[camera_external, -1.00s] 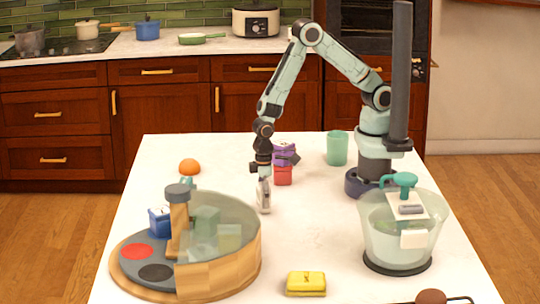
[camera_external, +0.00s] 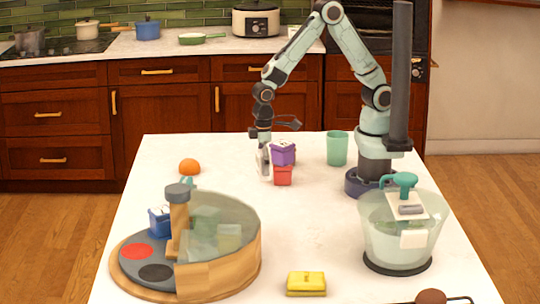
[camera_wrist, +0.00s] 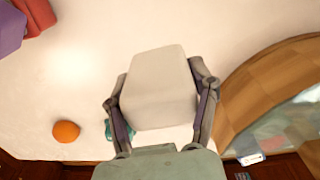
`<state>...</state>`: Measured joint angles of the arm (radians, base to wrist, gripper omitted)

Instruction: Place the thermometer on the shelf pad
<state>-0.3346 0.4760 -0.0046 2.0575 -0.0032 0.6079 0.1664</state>
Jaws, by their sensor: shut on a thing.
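My gripper (camera_external: 264,150) points down over the back middle of the white counter. In the wrist view my gripper (camera_wrist: 160,95) is shut on a white block-like thing (camera_wrist: 158,85). The same white thing (camera_external: 264,165) shows as a small pale shape below my gripper in the outside view. I cannot tell from its plain face whether it is the thermometer. A round wooden unit (camera_external: 218,272) stands at the front left, with a grey floor bearing a red round pad (camera_external: 137,252) and a black round pad (camera_external: 155,272). Which one is the shelf pad is not clear.
A purple box (camera_external: 283,153) sits on a red box (camera_external: 283,176) close to my gripper's right. An orange ball (camera_external: 189,166) and blue box (camera_external: 159,222) are left. The counter's middle is clear.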

